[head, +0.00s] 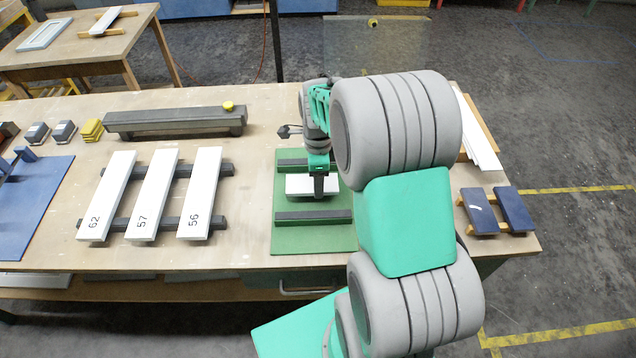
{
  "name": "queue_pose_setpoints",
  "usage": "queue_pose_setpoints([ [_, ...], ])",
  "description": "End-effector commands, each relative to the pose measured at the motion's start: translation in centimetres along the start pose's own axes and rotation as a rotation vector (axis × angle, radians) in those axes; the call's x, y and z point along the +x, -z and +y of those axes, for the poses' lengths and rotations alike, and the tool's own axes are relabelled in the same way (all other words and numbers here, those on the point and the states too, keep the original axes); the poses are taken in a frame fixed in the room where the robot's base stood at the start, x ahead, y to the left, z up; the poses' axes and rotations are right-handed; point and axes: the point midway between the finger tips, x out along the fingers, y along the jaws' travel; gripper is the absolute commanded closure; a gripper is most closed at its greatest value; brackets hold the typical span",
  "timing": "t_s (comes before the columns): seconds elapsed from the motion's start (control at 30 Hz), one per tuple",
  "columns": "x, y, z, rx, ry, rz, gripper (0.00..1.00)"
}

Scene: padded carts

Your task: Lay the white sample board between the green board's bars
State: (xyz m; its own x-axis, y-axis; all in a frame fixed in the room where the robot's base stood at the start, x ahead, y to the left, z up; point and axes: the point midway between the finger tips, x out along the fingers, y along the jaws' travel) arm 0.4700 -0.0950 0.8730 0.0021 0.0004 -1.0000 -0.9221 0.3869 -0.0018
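The green board (290,242) lies on the table with two dark bars across it, a far bar (290,165) and a near bar (312,217). A white sample board (298,186) shows between these bars, lengthwise along them. I cannot tell whether it rests on the green surface or is slightly above it. My gripper (319,190) points down at the middle of this white board. Its dark finger overlaps the board in the picture. The fingers are seen edge-on, so their opening is hidden. My arm covers the area to the right.
White boards marked 62 (107,194), 57 (154,194) and 56 (202,192) lie across two dark rails on the left. A long grey beam (174,119) stands behind them. Blue blocks (478,211) are at the right edge. A blue board (30,205) lies far left.

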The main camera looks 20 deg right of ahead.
Motion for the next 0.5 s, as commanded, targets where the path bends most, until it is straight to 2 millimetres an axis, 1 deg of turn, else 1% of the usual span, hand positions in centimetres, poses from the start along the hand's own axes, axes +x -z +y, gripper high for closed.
queue_pose_setpoints([
  [0.03, 1.0, 0.0, 0.1, 0.0, -0.006, 0.001, 0.86],
  [0.1, 2.2, 0.0, 0.1, 0.0, -0.005, 0.001, 0.86],
  [0.17, 2.8, 0.0, 0.0, 0.0, -0.002, 0.0, 0.86],
  [0.4, 3.0, 0.0, -0.1, 0.0, -0.001, 0.0, 0.86],
  [0.5, 3.4, 0.0, -0.1, 0.0, -0.002, 0.0, 0.86],
])
